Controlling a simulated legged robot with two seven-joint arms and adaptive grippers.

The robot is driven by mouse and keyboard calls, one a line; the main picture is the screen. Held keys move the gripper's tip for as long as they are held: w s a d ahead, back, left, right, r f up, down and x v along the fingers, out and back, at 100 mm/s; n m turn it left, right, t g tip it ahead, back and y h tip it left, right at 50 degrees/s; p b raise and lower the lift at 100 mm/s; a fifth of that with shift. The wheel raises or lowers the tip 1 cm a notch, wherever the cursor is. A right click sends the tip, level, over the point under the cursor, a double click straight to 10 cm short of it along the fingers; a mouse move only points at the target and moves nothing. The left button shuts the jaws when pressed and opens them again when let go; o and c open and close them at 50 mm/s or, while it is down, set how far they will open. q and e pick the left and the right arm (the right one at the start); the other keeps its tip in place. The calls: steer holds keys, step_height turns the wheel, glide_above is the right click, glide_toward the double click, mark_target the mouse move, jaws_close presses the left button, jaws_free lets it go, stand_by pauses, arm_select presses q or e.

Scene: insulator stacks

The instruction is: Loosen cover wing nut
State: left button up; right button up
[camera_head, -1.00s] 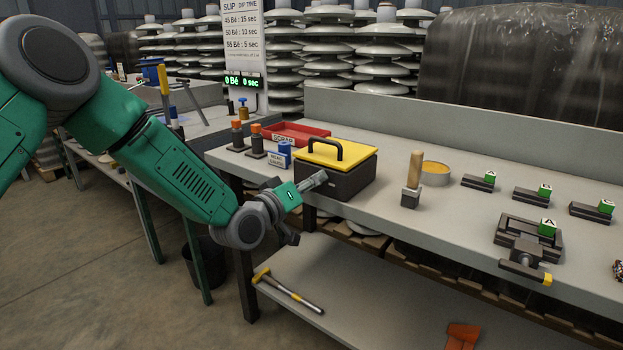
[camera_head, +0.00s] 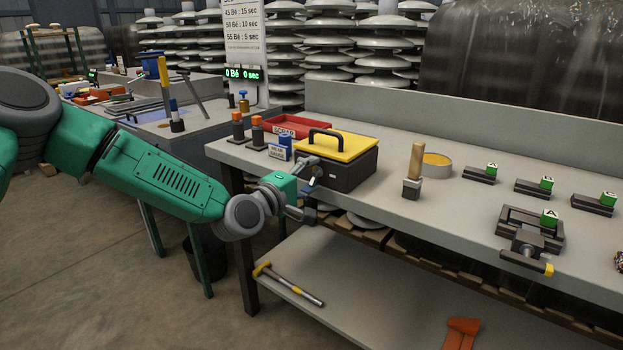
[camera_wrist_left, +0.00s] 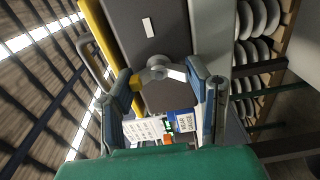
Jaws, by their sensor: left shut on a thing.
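The dark box (camera_head: 345,178) with a yellow lid (camera_head: 352,148) and a black handle stands at the front edge of the bench. My left gripper (camera_head: 312,173) is at the left part of the box's front face. In the left wrist view, a grey metal wing nut (camera_wrist_left: 157,70) sits against the dark box front (camera_wrist_left: 165,35). The fingers of my left gripper (camera_wrist_left: 163,76) are on either side of the wing nut and shut on its wings. In the head view, the gripper mostly hides the nut. My right gripper is not in view.
A blue gauge (camera_head: 284,147) with a label and orange-topped bottles (camera_head: 257,132) stand left of the box. A red tray (camera_head: 290,127) lies behind. A wooden-handled brush (camera_head: 415,170) stands to the right. A hammer (camera_head: 290,285) lies on the lower shelf.

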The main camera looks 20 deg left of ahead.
arm_select(q)
steer(key=shift+s+f+n, duration=0.2)
steer(key=shift+f+n, duration=0.3)
steer(key=shift+n, duration=0.2)
steer(key=o, duration=1.2)
steer(key=shift+c, duration=0.2)
steer(key=shift+w+a+r, duration=0.1)
steer(key=shift+a+r, duration=0.05)
steer(key=shift+r, duration=0.05)
steer(key=v, duration=1.2)
